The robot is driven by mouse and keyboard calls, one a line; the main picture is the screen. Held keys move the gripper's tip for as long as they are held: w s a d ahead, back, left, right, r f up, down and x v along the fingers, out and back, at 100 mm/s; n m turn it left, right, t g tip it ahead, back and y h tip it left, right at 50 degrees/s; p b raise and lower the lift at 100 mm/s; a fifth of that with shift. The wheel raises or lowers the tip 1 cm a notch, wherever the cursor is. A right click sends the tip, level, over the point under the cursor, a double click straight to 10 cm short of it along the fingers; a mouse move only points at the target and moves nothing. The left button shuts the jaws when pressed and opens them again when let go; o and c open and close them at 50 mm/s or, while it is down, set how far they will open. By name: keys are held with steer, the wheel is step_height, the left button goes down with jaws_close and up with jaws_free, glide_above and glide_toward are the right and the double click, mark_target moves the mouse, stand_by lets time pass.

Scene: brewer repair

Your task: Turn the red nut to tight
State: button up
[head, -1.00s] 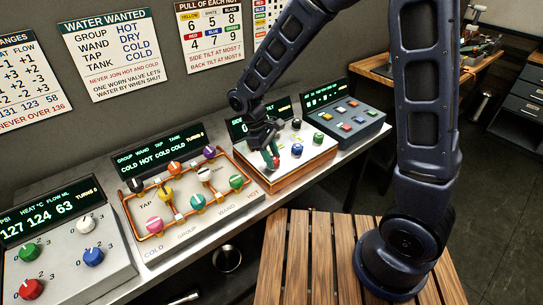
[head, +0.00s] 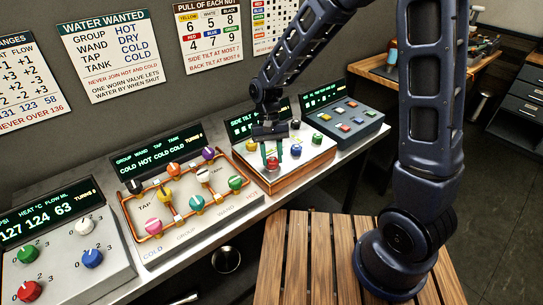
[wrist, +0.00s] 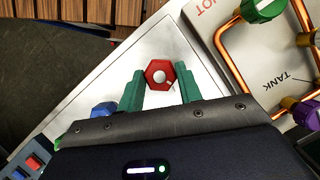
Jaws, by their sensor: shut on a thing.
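The red nut (head: 273,164) is at the front left of the white plate (head: 290,169) with the copper-coloured rim. In the wrist view the red hexagonal nut (wrist: 150,68) shows a pale round stud in its middle. My gripper (head: 272,157) is over it, with its two green fingers pointing down. In the wrist view my gripper (wrist: 160,74) has one fingertip on each side of the nut, shut on it. The nut is still on the plate. How tight it is cannot be told.
A blue nut (head: 296,150) is close to the right, and a green nut (head: 318,138) farther right. A display (head: 259,121) stands behind the plate. The pipe panel (head: 190,202) is to the left, a button box (head: 346,124) to the right.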

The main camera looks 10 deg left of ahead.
steer(key=shift+d+m+y, duration=0.1)
steer(key=shift+m+y, duration=0.7)
steer(key=shift+m, duration=1.1)
steer(key=o, duration=1)
steer(key=shift+r, duration=0.1)
steer(key=v, duration=1)
steer(key=shift+w+r, duration=0.25)
